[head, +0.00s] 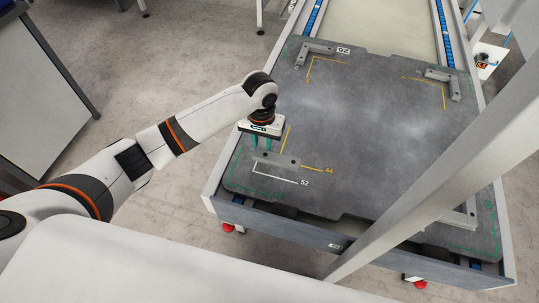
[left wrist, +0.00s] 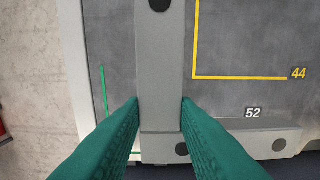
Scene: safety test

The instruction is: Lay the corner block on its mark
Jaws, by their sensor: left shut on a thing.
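The grey L-shaped corner block (head: 277,159) is at the near left of the dark plate. My left gripper (head: 262,145) is shut on one leg of it. In the left wrist view, the green fingers (left wrist: 160,112) clasp both sides of that leg, and the block's other leg (left wrist: 230,141) runs right. In the head view, a white angle mark (head: 276,178) labelled 52 shows on the near side of the block. A yellow angle mark (head: 308,168) labelled 44 lies beyond it. I cannot tell whether the block touches the plate. My right gripper is not in view.
The dark plate (head: 365,130) lies on a cart with blue roller rails (head: 313,17). Other grey corner pieces stand at the far left (head: 317,47), far right (head: 453,88) and near right (head: 461,215). A pale post (head: 430,165) crosses the right side. The plate's middle is clear.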

